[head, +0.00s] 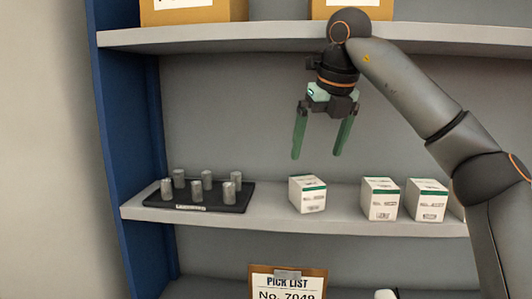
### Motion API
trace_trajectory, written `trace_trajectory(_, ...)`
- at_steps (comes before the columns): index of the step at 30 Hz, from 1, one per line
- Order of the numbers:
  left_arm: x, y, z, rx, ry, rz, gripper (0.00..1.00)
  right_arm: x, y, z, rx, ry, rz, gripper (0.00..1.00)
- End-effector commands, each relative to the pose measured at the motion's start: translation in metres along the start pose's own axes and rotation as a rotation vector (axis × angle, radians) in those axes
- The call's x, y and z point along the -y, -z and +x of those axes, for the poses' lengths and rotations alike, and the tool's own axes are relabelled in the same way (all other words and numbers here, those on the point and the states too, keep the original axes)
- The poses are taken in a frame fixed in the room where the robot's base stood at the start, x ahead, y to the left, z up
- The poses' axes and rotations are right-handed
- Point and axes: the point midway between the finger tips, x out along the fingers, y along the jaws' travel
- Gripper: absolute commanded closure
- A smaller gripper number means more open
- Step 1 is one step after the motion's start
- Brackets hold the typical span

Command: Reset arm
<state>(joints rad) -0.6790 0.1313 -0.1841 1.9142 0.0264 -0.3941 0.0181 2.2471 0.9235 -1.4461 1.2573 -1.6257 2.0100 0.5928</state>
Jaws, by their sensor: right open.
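My right arm comes in from the right and reaches up past the upper shelf's front. My right gripper (318,154) hangs from it with green fingers pointing down. The fingers are apart with nothing between them. It is above a white and green box (307,194) on the middle shelf, clear of it. My left gripper is not in view.
Brown boxes (192,12) stand on the upper shelf (270,35). A pick list clipboard (288,282) is below.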

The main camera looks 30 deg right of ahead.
Motion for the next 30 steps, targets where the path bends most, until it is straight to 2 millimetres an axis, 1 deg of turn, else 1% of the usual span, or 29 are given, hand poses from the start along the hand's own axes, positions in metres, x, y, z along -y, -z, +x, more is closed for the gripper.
trace_trajectory(7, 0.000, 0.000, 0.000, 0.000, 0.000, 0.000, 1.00, 0.000, 0.000, 0.001, -0.001, 0.000, 0.000, 0.00)
trace_trajectory(11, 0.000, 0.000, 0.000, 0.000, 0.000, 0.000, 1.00, 0.000, 0.000, 0.007, -0.003, 0.000, -0.001, 0.00)
trace_trajectory(25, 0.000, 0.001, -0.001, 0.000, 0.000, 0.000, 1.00, 0.000, 0.001, 0.054, -0.004, 0.000, 0.001, 0.00)
trace_trajectory(27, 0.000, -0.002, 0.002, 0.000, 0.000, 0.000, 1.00, 0.001, 0.002, 0.069, -0.006, 0.001, 0.002, 0.00)
trace_trajectory(30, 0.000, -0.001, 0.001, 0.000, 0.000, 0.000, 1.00, 0.001, 0.001, 0.085, -0.004, 0.002, 0.001, 0.00)
